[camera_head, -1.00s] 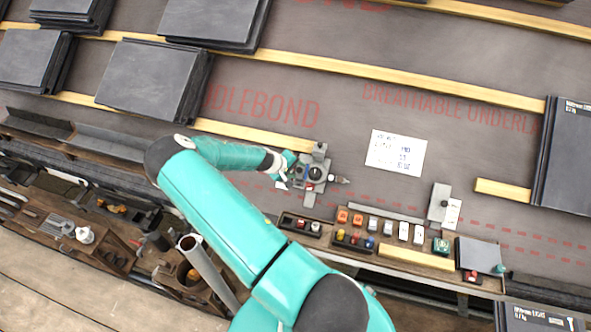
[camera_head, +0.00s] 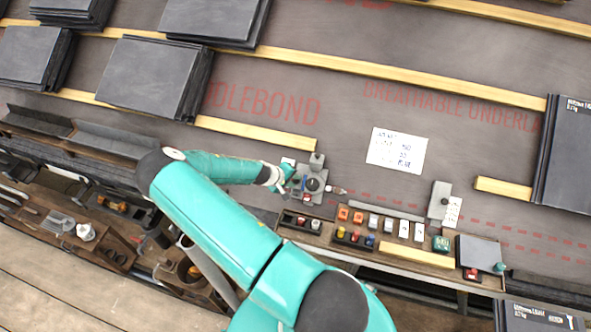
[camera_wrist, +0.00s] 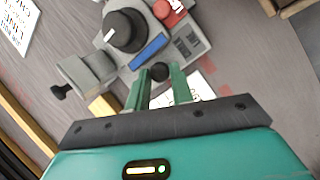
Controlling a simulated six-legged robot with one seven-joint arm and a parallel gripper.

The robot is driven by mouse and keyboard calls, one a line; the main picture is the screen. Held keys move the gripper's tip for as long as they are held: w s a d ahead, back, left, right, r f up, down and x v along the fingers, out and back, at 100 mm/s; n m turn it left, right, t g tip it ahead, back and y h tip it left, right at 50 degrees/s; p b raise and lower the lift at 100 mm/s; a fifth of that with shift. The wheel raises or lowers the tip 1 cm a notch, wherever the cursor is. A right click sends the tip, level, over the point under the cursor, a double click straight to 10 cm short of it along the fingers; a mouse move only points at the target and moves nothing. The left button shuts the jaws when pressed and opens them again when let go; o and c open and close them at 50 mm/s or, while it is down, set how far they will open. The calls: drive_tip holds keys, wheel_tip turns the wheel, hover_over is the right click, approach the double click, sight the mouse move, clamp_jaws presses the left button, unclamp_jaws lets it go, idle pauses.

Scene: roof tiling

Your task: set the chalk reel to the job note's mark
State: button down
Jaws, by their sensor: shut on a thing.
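The chalk reel (camera_head: 318,184) is a grey device on the underlay, just beyond the tool ledge. In the wrist view its body (camera_wrist: 187,45) carries a black dial (camera_wrist: 124,31) with a white pointer line, a blue strip (camera_wrist: 150,49) and a red part (camera_wrist: 172,11). My gripper (camera_wrist: 159,73) is at the reel's near edge, its green fingers closed around a small black ball knob (camera_wrist: 159,71). In the head view my gripper (camera_head: 291,180) is at the reel's left side. The job note (camera_head: 397,151) is a white handwritten sheet to the right; its writing is too small to read surely.
A ledge (camera_head: 417,257) with several small coloured blocks and cards lies in front of the reel. Slate stacks (camera_head: 150,78) stand at the upper left, with wooden battens (camera_head: 400,75) across the roof. Underlay between reel and note is clear.

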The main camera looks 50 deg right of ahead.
drive_tip(key=shift+s+a+f, duration=0.3)
drive_tip(key=shift+a+f, duration=0.1)
drive_tip(key=shift+a, duration=0.1)
drive_tip(key=c, duration=1.2)
unclamp_jaws()
drive_tip(key=shift+c, duration=0.2)
drive_tip(key=shift+w+a+r, duration=0.2)
drive_tip(key=shift+a+r, duration=0.1)
drive_tip(key=shift+r, duration=0.15)
drive_tip(key=v, duration=1.2)
drive_tip(key=shift+a+r, duration=0.25)
drive_tip(key=shift+a, duration=0.05)
